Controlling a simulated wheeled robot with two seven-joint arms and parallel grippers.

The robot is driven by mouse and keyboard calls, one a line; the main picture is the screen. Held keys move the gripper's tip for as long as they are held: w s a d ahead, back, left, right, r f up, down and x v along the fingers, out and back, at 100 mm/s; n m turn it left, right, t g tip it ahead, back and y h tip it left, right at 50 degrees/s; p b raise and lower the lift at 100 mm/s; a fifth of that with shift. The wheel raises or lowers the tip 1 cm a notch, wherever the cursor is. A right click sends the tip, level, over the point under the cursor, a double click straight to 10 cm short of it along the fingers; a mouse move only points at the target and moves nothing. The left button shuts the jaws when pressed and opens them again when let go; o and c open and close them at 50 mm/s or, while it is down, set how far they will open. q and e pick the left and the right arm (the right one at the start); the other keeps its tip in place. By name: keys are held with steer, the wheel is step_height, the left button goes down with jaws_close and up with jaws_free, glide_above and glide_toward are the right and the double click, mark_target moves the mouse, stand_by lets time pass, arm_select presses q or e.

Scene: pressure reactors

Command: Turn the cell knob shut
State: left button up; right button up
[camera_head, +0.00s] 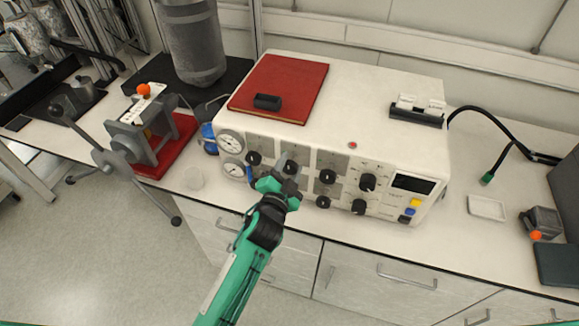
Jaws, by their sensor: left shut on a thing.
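A white instrument box (376,98) stands on the bench, its front panel lined with several black knobs, two round gauges and a small dark display. My left gripper (283,172) reaches up to this panel from below and is shut on a black knob (291,167) left of the panel's middle. The fingers cover part of this knob, so its pointer angle and label cannot be read. Other black knobs (327,176) sit to its right, and one (254,158) sits to its left. My right gripper is out of view.
A red book (281,86) with a small black item lies on the box. A grey clamp on a red base (168,149) and a metal cylinder (192,42) stand left. A white tray (486,207) lies right. The floor in front is clear.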

arm_select(q)
steer(key=o, duration=1)
steer(key=shift+c, duration=0.2)
steer(key=b+v, duration=0.4)
steer(key=v, duration=0.9)
steer(key=shift+s, duration=0.35)
steer(key=shift+a, duration=0.1)
